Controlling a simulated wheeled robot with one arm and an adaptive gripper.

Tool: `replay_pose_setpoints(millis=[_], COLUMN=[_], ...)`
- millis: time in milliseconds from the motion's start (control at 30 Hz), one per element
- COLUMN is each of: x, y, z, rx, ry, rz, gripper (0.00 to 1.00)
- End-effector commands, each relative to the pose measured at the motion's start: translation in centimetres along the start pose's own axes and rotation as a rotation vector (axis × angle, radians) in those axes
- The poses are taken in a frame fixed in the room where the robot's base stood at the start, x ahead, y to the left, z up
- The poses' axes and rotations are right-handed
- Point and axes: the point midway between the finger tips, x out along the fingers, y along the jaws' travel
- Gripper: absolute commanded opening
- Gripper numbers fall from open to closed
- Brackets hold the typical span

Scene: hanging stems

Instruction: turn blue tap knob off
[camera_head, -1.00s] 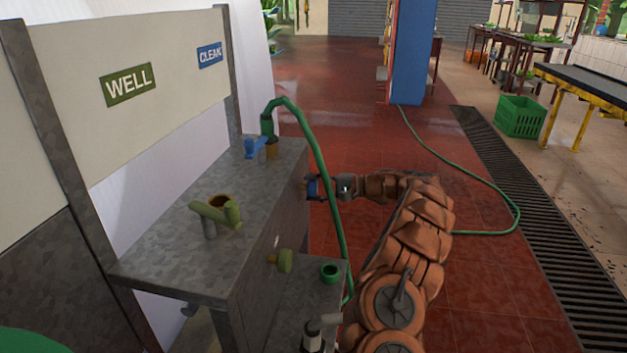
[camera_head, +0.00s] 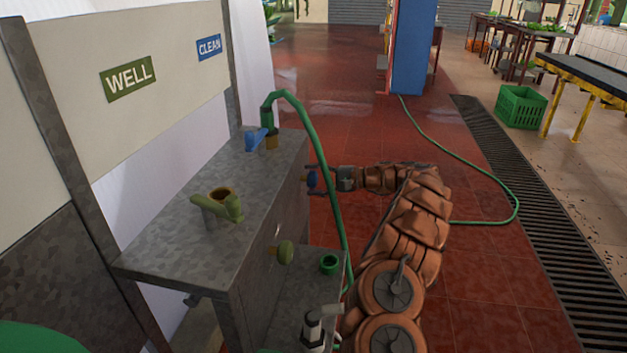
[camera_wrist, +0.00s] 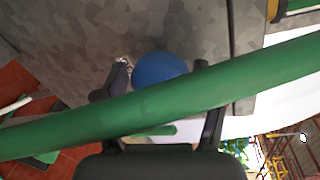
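The blue tap knob (camera_head: 312,179) sits on the right side of the grey metal counter, below the blue tap (camera_head: 256,139). My gripper (camera_head: 317,181) is at the knob, with one dark finger on each side of it. In the wrist view the round blue knob (camera_wrist: 160,68) lies between the spread fingertips of my gripper (camera_wrist: 158,80). The fingers look open; whether either touches the knob is unclear. A green hose (camera_wrist: 170,103) crosses close in front of the wrist camera and hides part of the fingers and the knob's lower edge.
The hose (camera_head: 329,175) runs from the blue tap down past my gripper. An olive-green knob (camera_head: 285,252) and olive tap (camera_head: 222,207) are nearer. A low ledge holds a green ring (camera_head: 329,264). Red floor to the right is mostly clear.

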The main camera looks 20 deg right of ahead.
Motion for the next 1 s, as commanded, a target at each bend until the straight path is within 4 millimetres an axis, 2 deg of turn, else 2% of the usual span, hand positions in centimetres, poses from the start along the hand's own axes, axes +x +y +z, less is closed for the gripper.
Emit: replay_pose_setpoints(millis=[333,467,567,1000], x=[-0.1,-0.8,-2.1,-10.0], y=[-0.1,-0.1,-0.1,0.0], z=[0.0,-0.1,-0.1,-0.1], rx=[-0.001,-0.002,-0.002,-0.002], ry=[0.000,0.002,0.002,0.004], rz=[-0.001,-0.001,-0.002,0.000], gripper=[0.79,0.79,0.79,0.79])
